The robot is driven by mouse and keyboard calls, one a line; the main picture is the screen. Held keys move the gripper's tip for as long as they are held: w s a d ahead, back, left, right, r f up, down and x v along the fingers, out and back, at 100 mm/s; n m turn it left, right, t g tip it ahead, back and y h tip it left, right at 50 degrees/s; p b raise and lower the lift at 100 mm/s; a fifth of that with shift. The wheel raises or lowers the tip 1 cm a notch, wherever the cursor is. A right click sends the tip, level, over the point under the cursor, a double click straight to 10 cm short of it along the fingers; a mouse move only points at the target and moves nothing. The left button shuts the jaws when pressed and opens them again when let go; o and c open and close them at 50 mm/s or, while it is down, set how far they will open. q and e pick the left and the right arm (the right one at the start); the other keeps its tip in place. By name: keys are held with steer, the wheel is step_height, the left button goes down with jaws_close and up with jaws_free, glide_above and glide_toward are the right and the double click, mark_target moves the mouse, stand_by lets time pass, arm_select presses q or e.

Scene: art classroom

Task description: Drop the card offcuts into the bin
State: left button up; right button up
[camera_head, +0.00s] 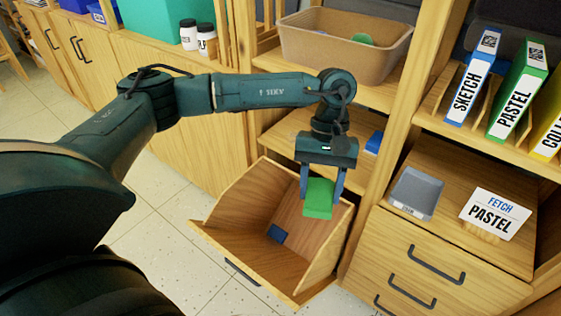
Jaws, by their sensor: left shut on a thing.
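My left gripper (321,186) is shut on a green card offcut (318,199) and holds it over the open wooden bin (231,243). The bin is tilted out of the cabinet, with its mouth facing up. A dark blue offcut (277,233) lies inside it on the bottom. Another blue piece (374,142) shows on the shelf behind the gripper, partly hidden. My right gripper is not in view.
A tan tray (346,45) with a green thing in it stands on the shelf above. To the right are a grey scoop-like box (416,192), a "FETCH PASTEL" sign (495,213) and upright labelled folders (518,90). A wooden post stands close right of the gripper.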

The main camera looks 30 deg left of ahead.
arm_select(q)
steer(key=n, duration=0.1)
steer(key=n+h+p, duration=0.1)
steer(key=n, duration=0.1)
steer(key=shift+s+d+t, duration=0.1)
steer(key=shift+s+t, duration=0.15)
steer(key=shift+t, duration=0.05)
steer(key=n, duration=0.1)
steer(key=n+p, duration=0.1)
steer(key=shift+f+n+t+h, duration=0.2)
steer(key=shift+n+t+h, duration=0.1)
steer(key=a+n+t+p, duration=0.45)
steer(key=a+n, duration=0.55)
steer(key=n, duration=0.4)
steer(key=shift+t+h, duration=0.3)
steer(key=shift+t, duration=0.15)
step_height(320, 180, down, 5)
steer(key=b, duration=0.3)
steer(key=shift+w+d+r, duration=0.1)
steer(key=shift+d+r, duration=0.05)
steer(key=shift+r, duration=0.05)
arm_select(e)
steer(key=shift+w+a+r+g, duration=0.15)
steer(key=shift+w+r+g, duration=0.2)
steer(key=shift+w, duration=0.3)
arm_select(q)
steer(key=o, duration=1)
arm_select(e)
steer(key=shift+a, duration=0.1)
